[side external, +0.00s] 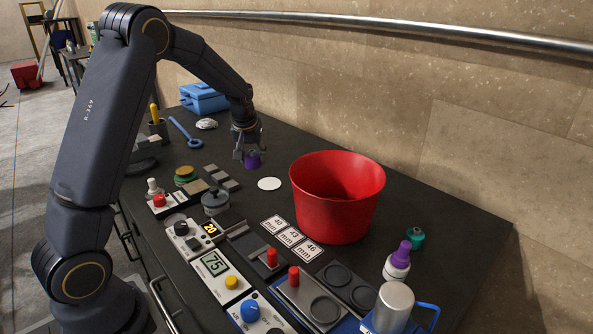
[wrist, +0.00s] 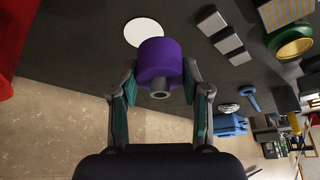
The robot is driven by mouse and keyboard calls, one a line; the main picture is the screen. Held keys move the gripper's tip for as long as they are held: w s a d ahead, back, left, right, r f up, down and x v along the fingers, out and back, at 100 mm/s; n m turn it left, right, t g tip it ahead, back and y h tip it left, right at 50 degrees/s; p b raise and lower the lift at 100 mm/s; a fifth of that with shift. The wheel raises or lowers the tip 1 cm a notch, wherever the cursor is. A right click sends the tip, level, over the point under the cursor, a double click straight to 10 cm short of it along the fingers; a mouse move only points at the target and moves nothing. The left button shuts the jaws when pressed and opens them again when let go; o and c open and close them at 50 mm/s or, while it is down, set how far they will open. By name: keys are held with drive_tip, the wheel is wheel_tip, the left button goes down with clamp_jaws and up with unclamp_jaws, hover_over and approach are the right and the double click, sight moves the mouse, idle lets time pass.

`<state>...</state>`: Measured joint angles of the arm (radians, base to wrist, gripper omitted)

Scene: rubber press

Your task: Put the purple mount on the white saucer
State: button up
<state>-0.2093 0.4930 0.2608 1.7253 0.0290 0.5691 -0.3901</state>
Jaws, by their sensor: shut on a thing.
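The purple mount (wrist: 160,58) is a short purple cylinder with a grey stub, held between the fingers of my gripper (wrist: 160,88). In the side external view the purple mount (side external: 253,160) hangs below my gripper (side external: 250,152), which is shut on it above the dark bench. The white saucer (side external: 269,184) is a flat white disc on the bench, a little right of and nearer than the mount in the side external view. In the wrist view the white saucer (wrist: 144,32) lies beyond the mount, which seems to cover a bit of its edge.
A large red bucket (side external: 337,200) stands right of the saucer. Grey blocks (side external: 222,178), a grey lidded pot (side external: 215,203) and number cards (side external: 292,238) lie around it. A blue wrench (side external: 186,131) and blue toolbox (side external: 204,98) are farther back. Bench around the saucer is clear.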

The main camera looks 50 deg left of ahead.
drive_tip(key=w+a+f, duration=0.1)
drive_tip(key=w+f, duration=0.1)
drive_tip(key=w+a+f, duration=0.1)
drive_tip(key=w+f, duration=0.2)
drive_tip(key=w+a+f, duration=0.1)
drive_tip(key=w+f, duration=0.1)
drive_tip(key=shift+w+f, duration=0.2)
drive_tip(key=shift+w, duration=0.1)
drive_tip(key=shift+a+f, duration=0.1)
drive_tip(key=shift+f, duration=1.45)
drive_tip(key=shift+f, duration=0.15)
drive_tip(key=o, duration=1.2)
drive_tip(key=shift+o, duration=0.2)
